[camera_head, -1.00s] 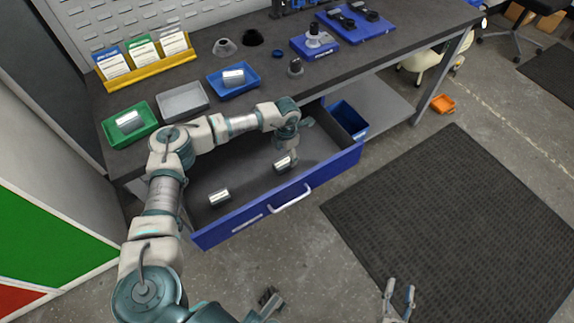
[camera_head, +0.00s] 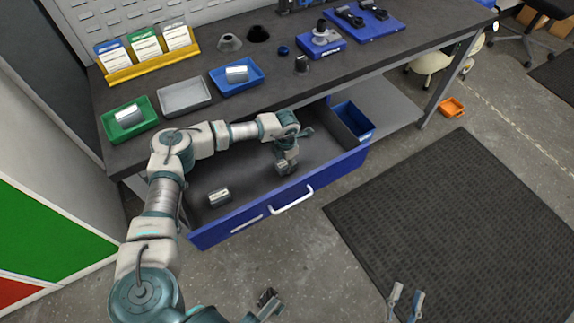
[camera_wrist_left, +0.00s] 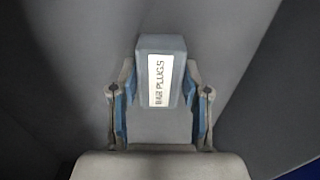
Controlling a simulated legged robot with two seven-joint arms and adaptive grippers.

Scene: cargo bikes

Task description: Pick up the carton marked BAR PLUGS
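The carton marked BAR PLUGS (camera_wrist_left: 178,85) is a small grey box with a white label, seen between the fingers in the left wrist view. It lies in the open blue drawer (camera_head: 250,222); in the head view my gripper largely covers it. My left gripper (camera_wrist_left: 160,92) is open, with one blue-padded finger on each side of the carton and narrow gaps visible. In the head view my left gripper (camera_head: 286,164) points down into the drawer. My right gripper (camera_head: 404,302) is open and empty above the floor at the bottom edge.
A second silver carton (camera_head: 219,197) lies at the drawer's left; its label is unreadable. The workbench (camera_head: 170,135) above carries green, grey and blue trays. A dark mat (camera_head: 470,220) covers the floor at right.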

